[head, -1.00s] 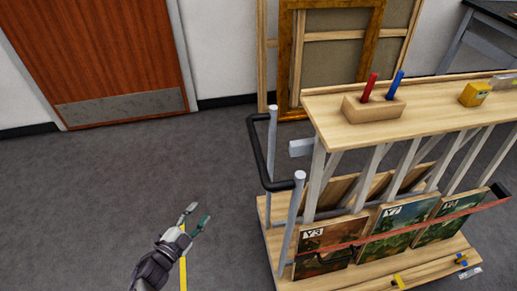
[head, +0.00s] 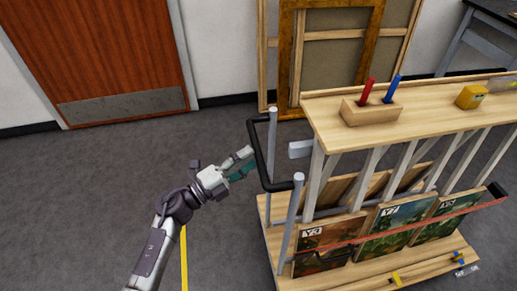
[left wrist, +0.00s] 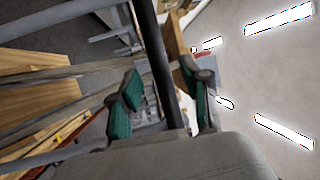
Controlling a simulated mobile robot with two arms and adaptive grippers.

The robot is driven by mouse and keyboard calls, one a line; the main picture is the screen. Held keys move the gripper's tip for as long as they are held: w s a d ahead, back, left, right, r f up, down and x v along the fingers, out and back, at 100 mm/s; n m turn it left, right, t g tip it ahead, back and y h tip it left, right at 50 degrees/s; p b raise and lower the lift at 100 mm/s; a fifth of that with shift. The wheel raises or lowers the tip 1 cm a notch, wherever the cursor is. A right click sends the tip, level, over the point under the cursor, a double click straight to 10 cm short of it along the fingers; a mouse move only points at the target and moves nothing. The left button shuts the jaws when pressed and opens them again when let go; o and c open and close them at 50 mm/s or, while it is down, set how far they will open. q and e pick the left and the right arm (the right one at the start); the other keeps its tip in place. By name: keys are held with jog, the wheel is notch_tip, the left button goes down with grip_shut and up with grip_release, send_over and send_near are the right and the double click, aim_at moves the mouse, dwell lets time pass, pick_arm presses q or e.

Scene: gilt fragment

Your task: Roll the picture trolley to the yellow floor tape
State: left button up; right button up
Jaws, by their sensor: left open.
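The picture trolley (head: 420,120) is a pale wooden rack on the right with grey posts, a top shelf and framed pictures below. Its black push handle (head: 262,165) is on its left end. My left gripper (head: 250,160) is at the handle with its fingers open. In the left wrist view the dark handle bar (left wrist: 163,65) runs between the two green finger pads, and I see no clear grip on it. The yellow floor tape (head: 184,262) is a strip at the bottom, left of the trolley, partly hidden by my left arm. My right gripper is out of view.
On the trolley's top stand a wooden block (head: 370,114) with red and blue sticks and a yellow object (head: 471,97). Large frames (head: 335,50) lean on the wall behind. A brown door (head: 95,50) is at the back left. Grey floor (head: 80,190) is clear at left.

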aim_at(258, 153)
pick_arm(q)
jog(key=shift+x, duration=1.9)
grip_shut()
